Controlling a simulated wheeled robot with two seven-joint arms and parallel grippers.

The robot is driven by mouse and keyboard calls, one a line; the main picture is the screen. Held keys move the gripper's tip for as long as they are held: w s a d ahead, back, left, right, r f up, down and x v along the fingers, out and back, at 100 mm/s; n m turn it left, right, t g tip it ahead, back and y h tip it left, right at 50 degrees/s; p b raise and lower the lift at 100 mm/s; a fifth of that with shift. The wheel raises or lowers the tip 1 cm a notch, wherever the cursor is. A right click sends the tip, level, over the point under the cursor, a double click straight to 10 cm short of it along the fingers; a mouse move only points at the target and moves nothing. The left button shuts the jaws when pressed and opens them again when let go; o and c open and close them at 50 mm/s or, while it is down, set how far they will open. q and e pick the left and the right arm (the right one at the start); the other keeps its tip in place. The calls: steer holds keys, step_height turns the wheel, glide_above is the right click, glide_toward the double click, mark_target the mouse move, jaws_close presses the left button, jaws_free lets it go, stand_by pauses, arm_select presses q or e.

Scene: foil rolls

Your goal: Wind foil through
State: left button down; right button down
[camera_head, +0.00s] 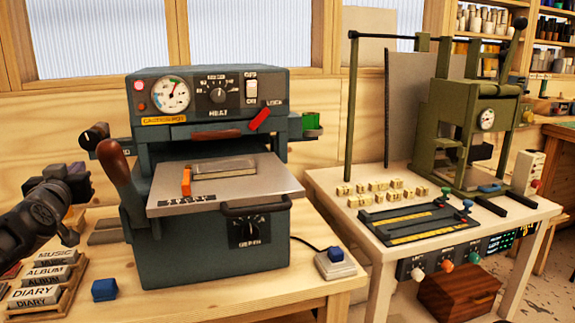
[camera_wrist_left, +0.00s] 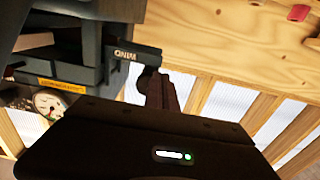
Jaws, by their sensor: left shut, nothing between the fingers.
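The dark teal foil press (camera_head: 205,105) stands on the wooden bench, with a gauge, a heat dial and an on/off switch. A black winding knob (camera_head: 95,133) sticks out at its upper left. A green foil roll (camera_head: 311,120) sits at its right side. My left gripper (camera_head: 77,178) is shut and empty, below and left of the knob. In the left wrist view the dark fingers (camera_wrist_left: 157,92) lie close to an arm marked WIND (camera_wrist_left: 125,50); I cannot tell whether they touch. The foil strip inside the press is hidden. My right gripper is not in view.
A brown-handled lever (camera_head: 117,165) stands at the press's left, near my left arm. A metal plate (camera_head: 265,185) juts forward with an orange piece on it. Label blocks (camera_head: 40,280) and a blue block (camera_head: 104,290) lie in front. A green press (camera_head: 470,125) stands on the right table.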

arm_select(q)
steer(key=shift+s+d, duration=0.2)
steer(key=shift+s, duration=0.2)
steer(key=c, duration=2.1)
jaws_free()
